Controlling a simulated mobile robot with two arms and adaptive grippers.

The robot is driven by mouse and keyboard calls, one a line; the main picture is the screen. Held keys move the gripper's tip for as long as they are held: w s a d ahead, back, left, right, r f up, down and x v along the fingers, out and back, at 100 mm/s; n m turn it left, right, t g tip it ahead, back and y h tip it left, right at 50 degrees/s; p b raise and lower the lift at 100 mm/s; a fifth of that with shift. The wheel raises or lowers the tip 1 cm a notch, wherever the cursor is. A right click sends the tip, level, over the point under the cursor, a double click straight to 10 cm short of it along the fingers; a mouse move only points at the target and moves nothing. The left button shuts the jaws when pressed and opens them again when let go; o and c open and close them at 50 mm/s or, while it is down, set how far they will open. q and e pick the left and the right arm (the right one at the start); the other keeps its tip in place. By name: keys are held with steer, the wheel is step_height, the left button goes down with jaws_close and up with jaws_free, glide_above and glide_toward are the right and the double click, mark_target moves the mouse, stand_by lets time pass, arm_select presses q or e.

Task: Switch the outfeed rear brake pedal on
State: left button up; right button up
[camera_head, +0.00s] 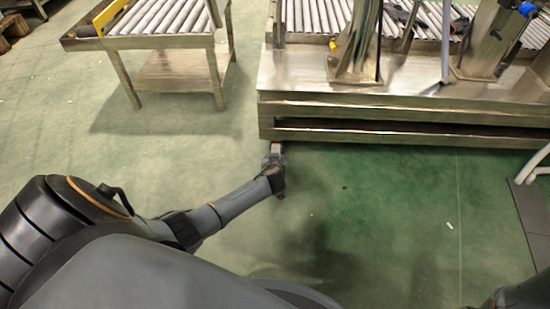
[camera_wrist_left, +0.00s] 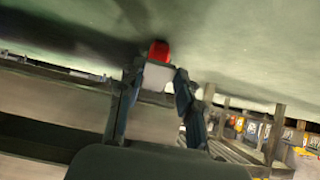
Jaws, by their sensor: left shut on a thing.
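My left gripper (camera_head: 275,160) reaches low to the front edge of the steel machine base, just above the green floor. In the left wrist view, my left gripper (camera_wrist_left: 159,88) has its two dark fingers on either side of a pale grey block with a red end, which I take to be the brake pedal (camera_wrist_left: 159,50). The gripper is shut on it. In the head view only a small pale and reddish bit of the pedal (camera_head: 276,147) shows beyond the fingers. Whether it is switched on cannot be told. My right gripper is out of view.
The steel machine base (camera_head: 400,105) with rollers and posts spans the upper right. A roller conveyor table (camera_head: 175,42) stands at the upper left. The green floor (camera_head: 390,220) in front is mostly clear. A dark mat (camera_head: 535,215) and white hoses lie at the right edge.

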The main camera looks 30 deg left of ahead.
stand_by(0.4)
arm_select(q)
steer(key=o, duration=1.1)
steer(key=shift+o, duration=0.2)
steer(key=shift+s, duration=0.1)
steer(key=v, duration=1.1)
steer(key=shift+s+d+r, duration=0.2)
steer(key=shift+s, duration=0.1)
